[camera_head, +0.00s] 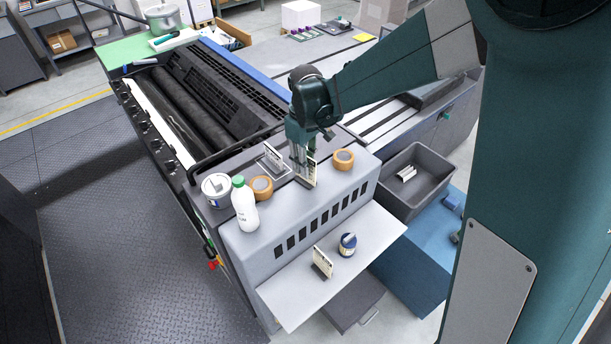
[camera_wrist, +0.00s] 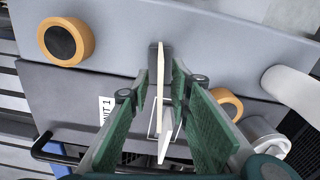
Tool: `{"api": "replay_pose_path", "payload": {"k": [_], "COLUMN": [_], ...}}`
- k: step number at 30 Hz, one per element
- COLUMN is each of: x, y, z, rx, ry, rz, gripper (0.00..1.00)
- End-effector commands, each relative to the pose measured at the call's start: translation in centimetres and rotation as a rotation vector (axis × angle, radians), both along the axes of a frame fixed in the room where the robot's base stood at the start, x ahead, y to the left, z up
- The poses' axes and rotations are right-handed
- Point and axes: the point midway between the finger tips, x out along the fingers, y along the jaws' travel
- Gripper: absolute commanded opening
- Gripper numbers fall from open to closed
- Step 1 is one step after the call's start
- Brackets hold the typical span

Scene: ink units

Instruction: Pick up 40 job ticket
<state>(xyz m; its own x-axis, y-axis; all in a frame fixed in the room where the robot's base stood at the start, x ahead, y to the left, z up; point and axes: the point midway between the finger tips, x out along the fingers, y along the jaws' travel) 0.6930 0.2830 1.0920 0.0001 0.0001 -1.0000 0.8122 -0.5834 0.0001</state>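My gripper (camera_head: 302,150) points down at the top of the grey press housing. A cream ticket (camera_head: 311,172) stands upright in a dark base between its fingers. In the wrist view the ticket (camera_wrist: 160,72) is seen edge-on between the green fingers (camera_wrist: 161,84), with a gap on both sides. The gripper looks open. A second upright ticket (camera_head: 273,155) stands just behind and to the left, and its edge (camera_wrist: 166,145) shows lower in the wrist view. A third ticket (camera_head: 322,260) stands on the lower white shelf. I cannot read their numbers.
Two tape rolls (camera_head: 262,188) (camera_head: 344,159) flank the gripper. A white bottle (camera_head: 244,207) and a pot (camera_head: 216,190) stand at the left. A blue-labelled tin (camera_head: 347,244) is on the shelf (camera_head: 290,301). A grey bin (camera_head: 412,157) is at the right.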

Motion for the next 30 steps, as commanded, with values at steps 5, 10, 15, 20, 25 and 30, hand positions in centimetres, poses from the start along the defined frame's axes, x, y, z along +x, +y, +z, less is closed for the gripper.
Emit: {"api": "replay_pose_path", "payload": {"k": [5,10,15,20,25,30], "x": [0.0,0.0,0.0,0.0,0.0,0.0], "y": [0.0,0.0,0.0,0.0,0.0,0.0], "z": [-1.7,-2.2,-2.2,-2.2,-2.2,-2.3], "rx": [0.000,0.000,0.000,0.000,0.000,0.000], "ry": [0.000,0.000,0.000,0.000,0.000,0.000], "rz": [0.000,0.000,0.000,0.000,0.000,0.000], "gripper": [0.21,0.21,0.21,0.21,0.21,0.21]}}
